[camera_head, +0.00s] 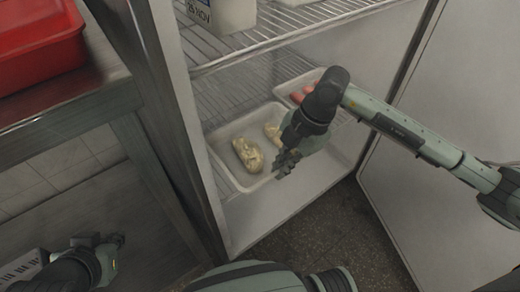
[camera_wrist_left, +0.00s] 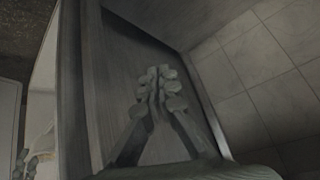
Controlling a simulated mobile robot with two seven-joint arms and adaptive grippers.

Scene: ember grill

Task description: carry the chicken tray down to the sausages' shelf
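The chicken tray (camera_head: 228,168) is a pale shallow tray inside the open fridge, with yellowish chicken pieces (camera_head: 247,154) in it. It lies at the lower wire shelf's level, towards the front. The reddish sausages (camera_head: 303,90) lie in another pale tray just behind it, partly hidden by my right arm. My right gripper (camera_head: 286,165) points down at the chicken tray's right side and hides part of it. Its finger gap and any contact are unclear. My left gripper (camera_head: 114,240) is low at the left, outside the fridge. In the left wrist view its fingertips (camera_wrist_left: 160,82) are together and empty.
An upper wire shelf (camera_head: 290,28) holds a white container (camera_head: 222,12) with a date label. The fridge door (camera_head: 450,120) stands open at the right. A red bin (camera_head: 40,45) sits on a metal counter (camera_head: 75,100) at the left.

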